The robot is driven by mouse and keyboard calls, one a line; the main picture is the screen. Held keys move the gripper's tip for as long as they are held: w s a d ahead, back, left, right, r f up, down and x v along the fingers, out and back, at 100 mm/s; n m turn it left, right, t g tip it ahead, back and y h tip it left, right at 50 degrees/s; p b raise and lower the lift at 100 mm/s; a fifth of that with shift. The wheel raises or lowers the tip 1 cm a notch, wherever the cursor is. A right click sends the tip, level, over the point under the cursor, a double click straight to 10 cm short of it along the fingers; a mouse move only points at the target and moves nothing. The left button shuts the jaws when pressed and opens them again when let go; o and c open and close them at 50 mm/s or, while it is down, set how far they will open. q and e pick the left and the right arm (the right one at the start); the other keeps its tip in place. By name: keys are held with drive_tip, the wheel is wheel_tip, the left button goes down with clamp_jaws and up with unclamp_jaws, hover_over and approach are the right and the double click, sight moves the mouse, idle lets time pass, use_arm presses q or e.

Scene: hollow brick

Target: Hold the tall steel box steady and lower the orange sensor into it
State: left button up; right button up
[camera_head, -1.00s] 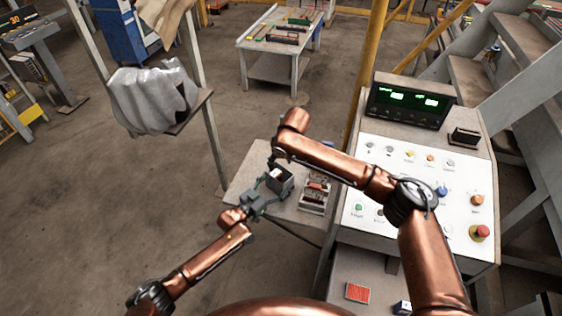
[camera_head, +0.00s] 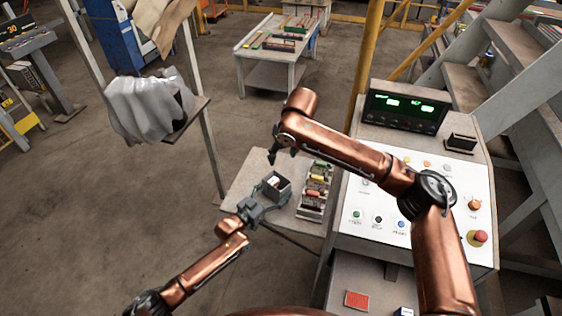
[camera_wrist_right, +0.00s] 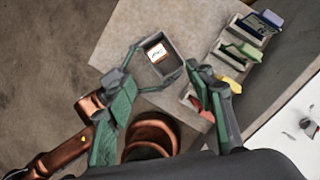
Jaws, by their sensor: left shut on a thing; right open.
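The tall steel box (camera_head: 284,193) is a grey, open-topped box on the small table in the head view. It also shows in the right wrist view (camera_wrist_right: 174,60). My left gripper (camera_head: 262,203) is shut on it, with its fingers along the box's sides. Inside the box lies a piece with a white label and orange-brown edges (camera_wrist_right: 156,52), which looks like the orange sensor; its lower part is hidden. My right gripper (camera_head: 282,156) is open and empty above the box, apart from it. Its green fingers (camera_wrist_right: 168,110) frame the lower part of the right wrist view.
A rack (camera_head: 314,190) with green, yellow, red and blue pieces stands right of the box on the small table (camera_head: 240,178). A control console (camera_head: 380,222) with buttons and a red stop knob stands farther right. Bare tabletop lies beyond the box.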

idle(0.3)
use_arm(q)
drive_tip(key=o, duration=1.5)
drive_tip(key=shift+o, duration=0.2)
drive_tip(key=v, duration=1.2)
drive_tip(key=shift+a, duration=0.1)
